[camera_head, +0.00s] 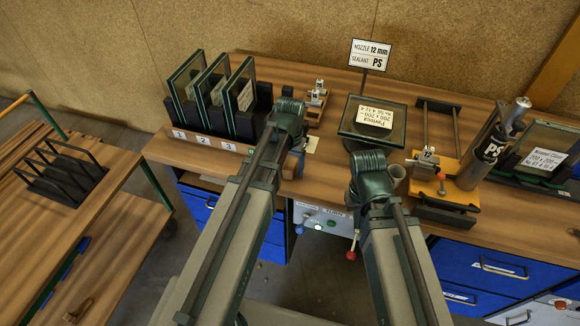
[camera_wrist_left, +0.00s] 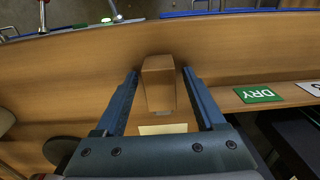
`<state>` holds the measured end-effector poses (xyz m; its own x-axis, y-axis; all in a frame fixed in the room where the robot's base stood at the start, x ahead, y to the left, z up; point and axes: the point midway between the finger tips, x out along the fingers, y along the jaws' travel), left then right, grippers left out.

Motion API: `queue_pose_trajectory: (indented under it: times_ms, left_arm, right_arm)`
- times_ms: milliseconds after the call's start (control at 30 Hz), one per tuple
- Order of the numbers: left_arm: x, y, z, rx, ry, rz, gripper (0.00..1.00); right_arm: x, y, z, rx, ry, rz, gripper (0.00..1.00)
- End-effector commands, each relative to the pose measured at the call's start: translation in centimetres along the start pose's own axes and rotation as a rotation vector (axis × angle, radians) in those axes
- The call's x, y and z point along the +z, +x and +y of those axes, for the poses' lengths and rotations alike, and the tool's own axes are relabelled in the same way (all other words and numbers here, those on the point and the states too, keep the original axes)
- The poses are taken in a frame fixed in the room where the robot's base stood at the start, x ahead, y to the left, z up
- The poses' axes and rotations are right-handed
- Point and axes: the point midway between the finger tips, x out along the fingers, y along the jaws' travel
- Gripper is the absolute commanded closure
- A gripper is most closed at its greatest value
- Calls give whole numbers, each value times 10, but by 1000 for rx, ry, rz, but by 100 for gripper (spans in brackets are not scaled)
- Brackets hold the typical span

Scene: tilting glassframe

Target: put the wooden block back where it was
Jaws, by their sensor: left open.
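The wooden block (camera_wrist_left: 158,85) stands on the wooden bench top near the front edge. In the left wrist view it lies between the two fingers of my left gripper (camera_wrist_left: 159,71), with a visible gap on each side. The fingers are open and not closed on it. In the head view the block (camera_head: 291,167) is mostly hidden behind my left wrist. My right gripper's wrist (camera_head: 369,172) is over the bench at the centre right; its fingers are hidden from the head camera.
A pale note (camera_head: 311,145) lies beside the block. A numbered rack (camera_head: 204,139) with glass panes stands left. A framed pane (camera_head: 372,120) is at centre. A grey mug (camera_head: 397,173) and an orange fixture (camera_head: 447,188) stand right. A green DRY card (camera_wrist_left: 258,94) shows beside the left gripper.

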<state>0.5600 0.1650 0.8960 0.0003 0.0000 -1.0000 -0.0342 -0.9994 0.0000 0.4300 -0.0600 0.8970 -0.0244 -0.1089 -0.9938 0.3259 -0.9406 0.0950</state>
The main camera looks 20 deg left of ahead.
Motion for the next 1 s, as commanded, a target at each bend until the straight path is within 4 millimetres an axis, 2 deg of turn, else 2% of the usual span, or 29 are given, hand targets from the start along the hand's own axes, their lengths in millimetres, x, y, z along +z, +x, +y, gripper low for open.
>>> queue_pose_trajectory:
  times_ms: [267, 800, 1000]
  left_arm:
    - [0, -24, 0, 0, 0, 0, 28]
    - [0, -104, 0, 0, 0, 0, 28]
    - [0, -122, 0, 0, 0, 0, 28]
  right_arm:
    - [1, -23, 2, 0, 0, 0, 100]
    - [6, -104, 10, 0, -1, 0, 100]
    - [7, -121, 12, 0, -2, 0, 100]
